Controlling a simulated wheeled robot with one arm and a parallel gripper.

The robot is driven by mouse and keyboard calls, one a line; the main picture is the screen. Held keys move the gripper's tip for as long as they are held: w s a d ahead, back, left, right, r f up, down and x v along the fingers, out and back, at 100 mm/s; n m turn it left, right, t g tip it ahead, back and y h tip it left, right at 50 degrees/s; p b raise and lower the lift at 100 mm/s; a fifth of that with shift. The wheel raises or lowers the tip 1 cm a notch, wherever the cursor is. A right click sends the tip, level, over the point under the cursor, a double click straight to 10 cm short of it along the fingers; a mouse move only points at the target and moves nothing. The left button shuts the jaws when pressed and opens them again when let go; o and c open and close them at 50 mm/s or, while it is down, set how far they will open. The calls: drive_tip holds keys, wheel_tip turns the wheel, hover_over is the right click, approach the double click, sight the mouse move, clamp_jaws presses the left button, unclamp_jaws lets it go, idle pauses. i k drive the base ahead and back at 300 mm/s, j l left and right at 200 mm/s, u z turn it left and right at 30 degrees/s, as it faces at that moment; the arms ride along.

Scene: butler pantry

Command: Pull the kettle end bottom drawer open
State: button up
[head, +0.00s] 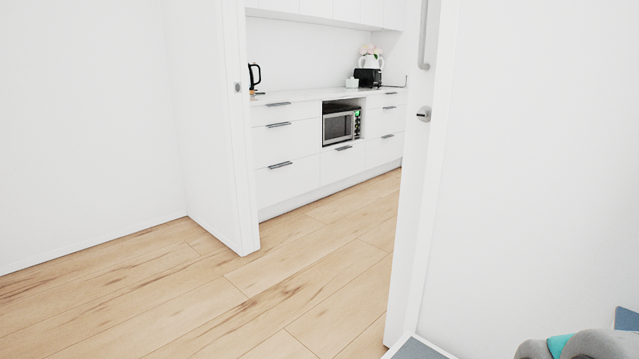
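The black kettle (254,77) stands at the left end of the white counter, partly hidden by the door frame. Below it is a stack of white drawers. The bottom drawer (290,186) at this kettle end is shut, with a dark bar handle (280,164) near its top edge. The drawer is across the room, seen through the doorway. Its left edge is close to or behind the frame. My gripper is not in view; only grey and teal parts, likely of my arm, show at the bottom right.
The doorway lies between a white wall end (212,140) on the left and a white door edge with a lock (424,114) on the right. The wooden floor (300,270) through it is clear. A microwave (341,124) sits among the drawers; a toaster (367,77) stands on the counter.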

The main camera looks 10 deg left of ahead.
sight(274, 185)
drive_tip(key=i+j+u, duration=1.25)
drive_tip(key=i+u, duration=0.2)
drive_tip(key=i, duration=0.25)
drive_tip(key=i+z, duration=0.7)
drive_tip(key=i+j+z, duration=0.15)
drive_tip(key=i+z, duration=0.2)
drive_tip(key=i, duration=0.15)
drive_tip(key=i+l+z, duration=0.3)
drive_tip(key=i, duration=0.55)
drive_tip(key=i+j+z, duration=0.25)
drive_tip(key=i, duration=0.6)
drive_tip(key=i+l+u, duration=0.15)
drive_tip(key=i, duration=0.15)
drive_tip(key=i+l+u, duration=0.15)
drive_tip(key=i, duration=0.2)
